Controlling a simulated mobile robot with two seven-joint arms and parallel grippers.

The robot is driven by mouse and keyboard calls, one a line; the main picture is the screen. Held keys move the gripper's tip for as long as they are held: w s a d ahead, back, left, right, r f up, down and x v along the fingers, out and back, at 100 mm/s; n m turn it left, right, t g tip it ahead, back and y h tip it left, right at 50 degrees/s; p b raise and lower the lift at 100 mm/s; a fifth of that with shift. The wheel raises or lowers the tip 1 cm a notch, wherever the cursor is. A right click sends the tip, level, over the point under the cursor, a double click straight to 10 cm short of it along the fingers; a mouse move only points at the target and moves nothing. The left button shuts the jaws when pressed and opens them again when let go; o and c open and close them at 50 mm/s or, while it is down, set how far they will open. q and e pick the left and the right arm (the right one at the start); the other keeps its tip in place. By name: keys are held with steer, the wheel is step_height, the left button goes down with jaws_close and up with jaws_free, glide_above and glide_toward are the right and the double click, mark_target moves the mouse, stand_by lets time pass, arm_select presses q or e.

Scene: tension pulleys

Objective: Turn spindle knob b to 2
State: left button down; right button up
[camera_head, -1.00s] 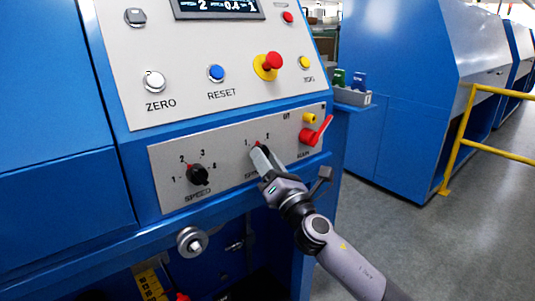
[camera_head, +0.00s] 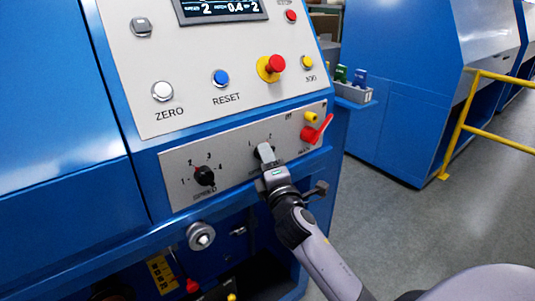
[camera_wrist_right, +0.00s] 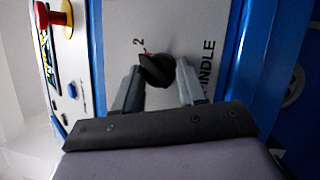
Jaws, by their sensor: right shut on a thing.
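The spindle knob (camera_wrist_right: 158,70) is black with a red mark. In the right wrist view its red mark points toward the printed 2. My right gripper (camera_head: 265,151) has one finger on each side of the knob and is shut on it; in the head view the fingers hide most of the knob. The display (camera_head: 220,9) at the top of the console shows a 2 at its right end. My left gripper is not in view.
The speed knob (camera_head: 204,176) is left on the same panel. A red lever (camera_head: 317,131) and a yellow button (camera_head: 311,117) are close on the right. A red emergency button (camera_head: 275,63) sits above. A handwheel hub (camera_head: 201,237) sticks out below.

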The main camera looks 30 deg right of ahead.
steer(key=shift+m, duration=0.4)
steer(key=o, duration=1.1)
steer(key=shift+c, duration=0.2)
steer(key=r+v, duration=0.1)
steer(key=v, duration=0.6)
steer(key=shift+f, duration=0.4)
steer(key=shift+a, duration=0.1)
